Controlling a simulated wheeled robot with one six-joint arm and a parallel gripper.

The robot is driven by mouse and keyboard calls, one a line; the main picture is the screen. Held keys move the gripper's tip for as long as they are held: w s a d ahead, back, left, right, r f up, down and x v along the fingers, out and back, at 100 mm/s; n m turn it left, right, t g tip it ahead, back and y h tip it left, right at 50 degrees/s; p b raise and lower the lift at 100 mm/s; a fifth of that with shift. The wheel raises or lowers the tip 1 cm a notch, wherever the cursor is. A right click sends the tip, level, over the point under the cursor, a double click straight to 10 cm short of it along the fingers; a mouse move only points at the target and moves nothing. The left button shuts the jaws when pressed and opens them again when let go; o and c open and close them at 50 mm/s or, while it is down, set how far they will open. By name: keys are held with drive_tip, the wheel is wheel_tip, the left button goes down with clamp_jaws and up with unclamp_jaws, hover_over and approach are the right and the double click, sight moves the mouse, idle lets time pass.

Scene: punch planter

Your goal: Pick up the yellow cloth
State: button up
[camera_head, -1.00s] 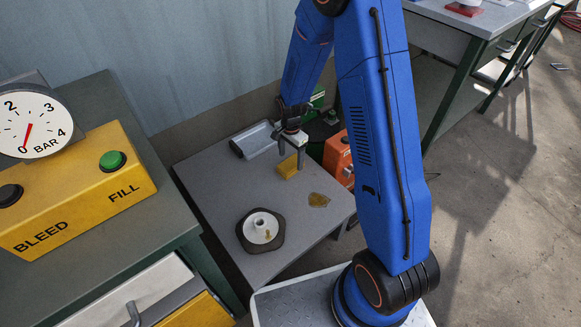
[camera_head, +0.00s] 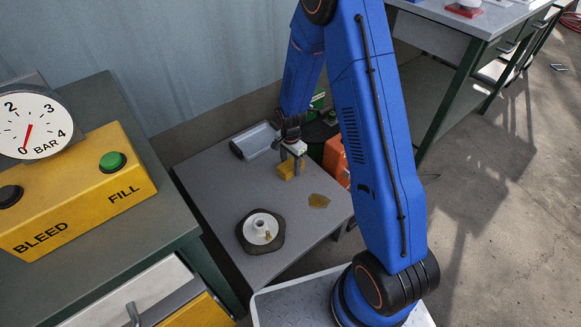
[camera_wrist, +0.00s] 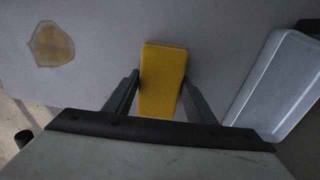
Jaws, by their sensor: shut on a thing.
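The yellow cloth (camera_head: 288,169) is a small folded yellow block on the grey table, near its back. My gripper (camera_head: 293,170) is down at it from above, with a finger on either side. In the wrist view the cloth (camera_wrist: 163,78) lies between the two dark fingers of my gripper (camera_wrist: 160,95), which are shut on it. I cannot tell whether the cloth is clear of the tabletop.
A grey tray (camera_head: 250,141) lies behind the cloth. A brownish stain-like patch (camera_head: 319,201) is in front, right. A dark base with a white round part (camera_head: 260,229) stands nearer the front. An orange box (camera_head: 336,158) is beside the table. A yellow gauge box (camera_head: 78,190) is left.

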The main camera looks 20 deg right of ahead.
sight(291, 164)
drive_tip(key=shift+r, duration=0.1)
wheel_tip(291, 164, up, 10)
drive_tip(key=shift+f, duration=0.1)
idle(0.4)
drive_tip(key=shift+o, duration=0.6)
